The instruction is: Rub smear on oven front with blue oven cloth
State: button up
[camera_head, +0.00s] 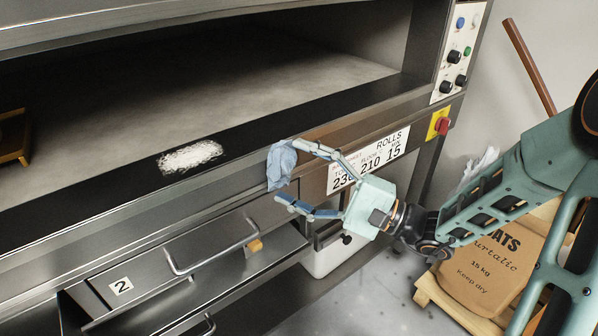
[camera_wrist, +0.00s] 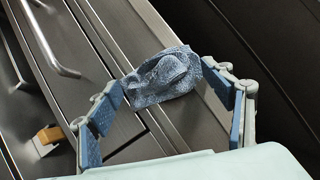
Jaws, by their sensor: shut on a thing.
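The blue oven cloth (camera_head: 280,166) is crumpled and hangs at the fingertips of my gripper (camera_head: 291,174). My gripper is shut on it, with the fingers far apart around the bunched cloth; in the wrist view the cloth (camera_wrist: 163,77) lies between the two fingertips. The smear (camera_head: 190,156) is a white, scratchy patch on the black strip along the oven front (camera_head: 125,190), below the opening. The cloth is to the right of the smear, apart from it, near the sign. I cannot tell whether the cloth touches the metal. The smear is not visible in the wrist view.
A white sign (camera_head: 368,162) is on the oven front beside my gripper. A red knob on a yellow plate (camera_head: 438,125) is farther right. A drawer handle (camera_head: 210,250) sticks out below. A brown sack (camera_head: 490,262) stands on a pallet at right. A wooden object (camera_head: 14,137) sits at far left.

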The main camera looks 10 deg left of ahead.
jog(key=shift+s+d, duration=1.95)
jog(key=shift+d, duration=0.25)
jog(key=shift+s+d+p, duration=0.35)
jog(key=shift+s+d, duration=0.6)
jog(key=shift+d, duration=0.15)
jog(key=shift+w+a+f, duration=0.1)
jog(key=shift+w+a, duration=2.15)
jog(key=shift+a, duration=0.3)
jog(key=shift+w+a, duration=0.65)
jog(key=shift+a, duration=0.1)
jog(key=shift+w+d, duration=1.35)
jog(key=shift+w, duration=0.15)
